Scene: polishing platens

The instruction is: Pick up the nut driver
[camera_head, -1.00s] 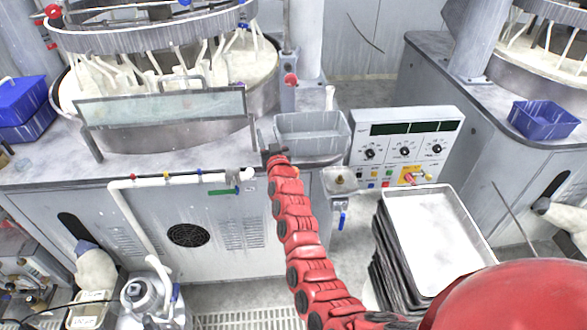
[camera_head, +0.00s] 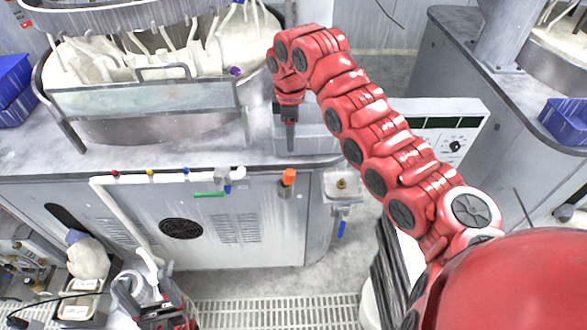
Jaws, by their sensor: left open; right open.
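What looks like the nut driver, with an orange handle (camera_head: 289,177) and a short dark lower part, is upright at the front face of the grey cabinet; how it is held there I cannot tell. My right gripper (camera_head: 290,146) points down above it in the picture, in front of the grey bin, open and empty. It is apart from the orange handle.
The grey bin (camera_head: 318,140) stands on the counter behind my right gripper. A control panel (camera_head: 470,112) and a tray stack (camera_head: 388,275) are partly hidden by my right arm. A white pipe (camera_head: 120,215) runs along the cabinet front.

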